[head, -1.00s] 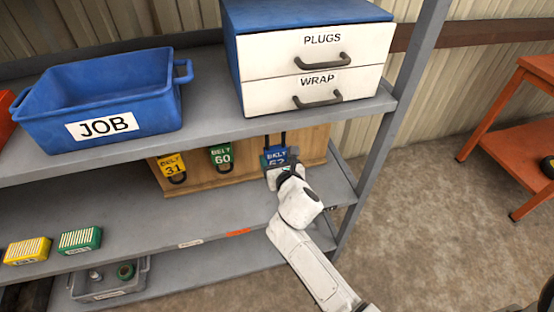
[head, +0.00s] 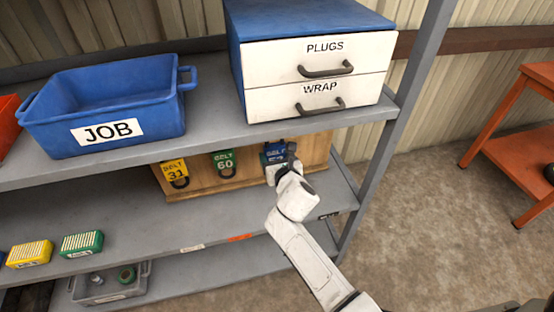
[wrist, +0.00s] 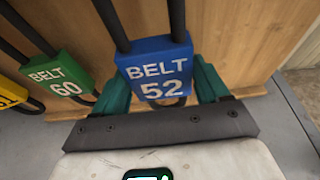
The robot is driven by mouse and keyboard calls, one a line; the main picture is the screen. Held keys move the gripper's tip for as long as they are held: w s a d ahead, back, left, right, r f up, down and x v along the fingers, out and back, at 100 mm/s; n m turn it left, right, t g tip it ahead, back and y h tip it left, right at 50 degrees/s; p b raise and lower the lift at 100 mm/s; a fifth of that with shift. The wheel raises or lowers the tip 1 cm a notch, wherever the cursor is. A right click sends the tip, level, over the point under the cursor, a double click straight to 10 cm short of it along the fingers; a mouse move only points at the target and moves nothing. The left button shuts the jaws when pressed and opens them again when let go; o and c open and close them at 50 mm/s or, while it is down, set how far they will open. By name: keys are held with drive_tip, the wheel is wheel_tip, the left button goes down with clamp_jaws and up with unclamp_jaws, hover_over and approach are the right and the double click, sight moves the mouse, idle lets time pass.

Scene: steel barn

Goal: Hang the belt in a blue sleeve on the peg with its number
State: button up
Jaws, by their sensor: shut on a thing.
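The belt in a blue sleeve, marked BELT 52 in the wrist view (wrist: 158,72), also shows in the head view (head: 275,152), in front of a wooden board (head: 250,172). My gripper (head: 279,167) is shut on the blue sleeve, a teal finger at each side of it in the wrist view (wrist: 160,92). Two dark belt strands run up from the sleeve out of the wrist view. The upper shelf hides the top of the board in the head view, so I see no pegs or peg numbers. I cannot tell whether the belt is on a peg.
A green-sleeved BELT 60 (head: 224,161) and a yellow-sleeved BELT 31 (head: 174,171) hang left of it on the board. The upper shelf (head: 215,136) is close above, with a blue JOB bin (head: 60,122) and drawers (head: 316,100). A shelf post (head: 388,140) stands right.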

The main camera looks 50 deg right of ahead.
drive_tip(key=shift+w+d, duration=0.5)
drive_tip(key=shift+w, duration=0.25)
drive_tip(key=shift+w+d, duration=0.45)
drive_tip(key=shift+w, duration=0.25)
idle(0.5)
drive_tip(key=shift+f, duration=0.6)
drive_tip(key=o, duration=1.1)
drive_tip(key=p+v, duration=0.2)
drive_tip(key=v, duration=0.8)
drive_tip(key=shift+s+a+r, duration=0.2)
drive_tip(key=shift+s, duration=0.1)
